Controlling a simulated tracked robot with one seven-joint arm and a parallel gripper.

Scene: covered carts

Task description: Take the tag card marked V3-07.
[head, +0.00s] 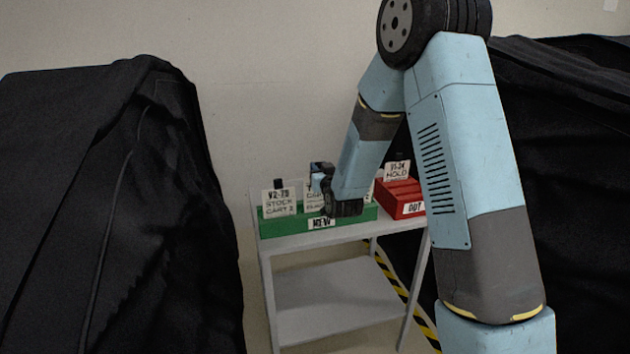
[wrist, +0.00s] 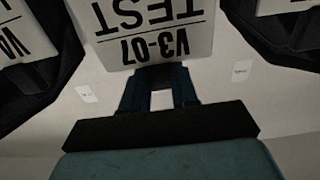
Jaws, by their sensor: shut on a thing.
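The tag card marked V3-07 TEST (wrist: 160,30) shows upside down at the top of the wrist view, at the tips of my gripper (wrist: 160,75). My gripper is shut on this card at its V3-07 edge. In the head view, my gripper (head: 322,180) is low over the green tray, partly hidden by my wrist. The V3-07 card cannot be made out there.
The green tray (head: 290,229) labelled NEW holds a V2-7B card (head: 279,203) and another partly hidden card (head: 314,200). A red tray (head: 400,196) labelled OUT holds a HOLD card (head: 397,171). Both stand on a grey cart (head: 330,295). Black-covered carts (head: 110,220) flank it.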

